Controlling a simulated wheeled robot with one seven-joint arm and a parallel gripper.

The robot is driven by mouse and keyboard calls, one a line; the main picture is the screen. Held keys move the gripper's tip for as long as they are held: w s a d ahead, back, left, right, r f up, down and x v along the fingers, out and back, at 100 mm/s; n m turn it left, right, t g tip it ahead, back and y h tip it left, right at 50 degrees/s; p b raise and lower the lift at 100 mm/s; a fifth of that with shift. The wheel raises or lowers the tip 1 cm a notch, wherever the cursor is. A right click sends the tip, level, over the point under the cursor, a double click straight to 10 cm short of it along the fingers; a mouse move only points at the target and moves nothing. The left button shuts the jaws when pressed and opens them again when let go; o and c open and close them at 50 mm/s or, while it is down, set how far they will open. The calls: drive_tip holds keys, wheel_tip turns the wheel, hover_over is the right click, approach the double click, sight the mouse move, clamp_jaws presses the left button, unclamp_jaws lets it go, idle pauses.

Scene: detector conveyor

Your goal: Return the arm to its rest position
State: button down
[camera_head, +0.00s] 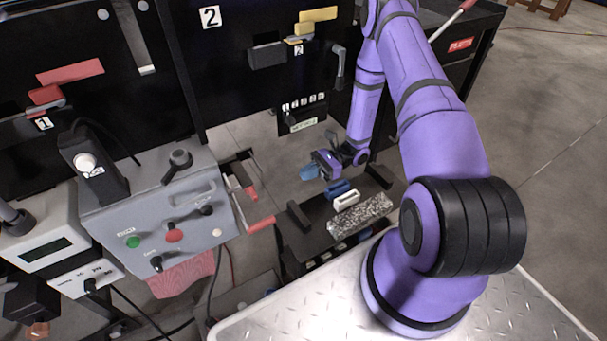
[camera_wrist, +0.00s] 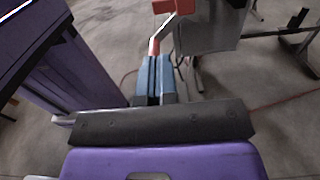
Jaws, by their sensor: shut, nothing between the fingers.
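My purple arm (camera_head: 437,130) rises from the diamond-plate base and bends over and down at the back. My gripper (camera_head: 308,173) hangs to the left of the arm, above and behind a small dark tray of parts. In the wrist view its blue fingers (camera_wrist: 155,78) lie side by side and are shut, with nothing seen between them. A red and white lever (camera_wrist: 160,35) shows just past the fingertips in that view; I cannot tell whether it touches them.
A grey control box (camera_head: 165,205) with knobs and red-tipped handles (camera_head: 261,224) stands left of the gripper. The dark tray (camera_head: 300,216) holds blue, white and speckled pieces. A black panel marked 2 (camera_head: 240,45) stands behind. Open floor (camera_head: 555,110) lies to the right.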

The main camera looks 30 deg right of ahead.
idle(0.3)
drive_tip(key=s+a+r+n+g+h, duration=0.15)
drive_tip(key=r+n+h, duration=0.4)
drive_tip(key=r, duration=0.85)
drive_tip(key=s+a+r+n+g+h, duration=0.1)
drive_tip(key=s+r+n+g+h, duration=0.3)
drive_tip(key=r, duration=1.1)
drive_tip(key=s+r+n+t+h, duration=0.8)
drive_tip(key=s+r+t, duration=0.3)
drive_tip(key=s+r, duration=0.5)
drive_tip(key=shift+r, duration=0.95)
drive_tip(key=c, duration=1.8)
unclamp_jaws()
drive_tip(key=shift+n+h, duration=0.25)
